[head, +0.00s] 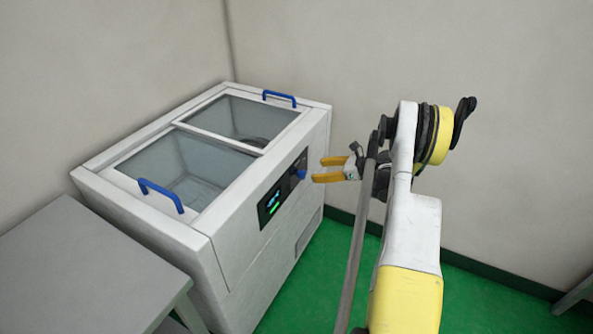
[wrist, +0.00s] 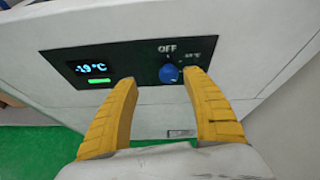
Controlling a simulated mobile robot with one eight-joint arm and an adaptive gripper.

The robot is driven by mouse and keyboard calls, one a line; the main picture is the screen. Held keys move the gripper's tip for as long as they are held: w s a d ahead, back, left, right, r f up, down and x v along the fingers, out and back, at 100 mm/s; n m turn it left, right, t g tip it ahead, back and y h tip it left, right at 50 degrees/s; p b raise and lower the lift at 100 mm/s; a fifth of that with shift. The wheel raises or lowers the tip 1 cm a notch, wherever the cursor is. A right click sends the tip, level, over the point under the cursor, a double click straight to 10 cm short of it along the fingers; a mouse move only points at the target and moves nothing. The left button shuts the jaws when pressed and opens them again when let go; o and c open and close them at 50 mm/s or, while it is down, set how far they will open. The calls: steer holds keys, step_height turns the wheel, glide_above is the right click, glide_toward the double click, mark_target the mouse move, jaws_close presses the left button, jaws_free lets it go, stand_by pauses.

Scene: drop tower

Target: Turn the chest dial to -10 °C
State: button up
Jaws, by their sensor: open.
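The white chest freezer (head: 226,262) stands in the corner, with a dark control panel on its front (head: 270,203). The panel also shows in the wrist view (wrist: 130,64), with a lit display (wrist: 92,68) reading about -19 °C and a green bar under it. The blue dial (wrist: 169,74) sits at the panel's right, below the word OFF. It also shows in the head view (head: 299,174). My gripper (head: 316,170) is open in front of the dial. In the wrist view its yellow fingers (wrist: 160,82) are spread on either side below the dial, apparently not touching it.
The chest has two glass lids with blue handles (head: 161,195) (head: 279,98). A grey table (head: 80,265) stands close at its left. Green floor is free in front of the chest, and bare walls stand behind.

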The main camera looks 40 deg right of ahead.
mark_target(305, 175)
steer(key=shift+m+t, duration=0.4)
steer(key=shift+m, duration=0.3)
steer(key=w+f+b, duration=0.2)
steer(key=w+f, duration=0.1)
steer(key=w+a+f+b, duration=0.1)
steer(key=w+f, duration=0.2)
steer(key=w, duration=0.1)
steer(key=shift+w+a+f+b, duration=0.15)
steer(key=shift+a+f+b, duration=0.05)
steer(key=shift+f+b, duration=0.2)
steer(key=shift+w+a, duration=0.15)
steer(key=shift+w, duration=0.25)
steer(key=shift+c, duration=0.5)
steer(key=c, duration=1)
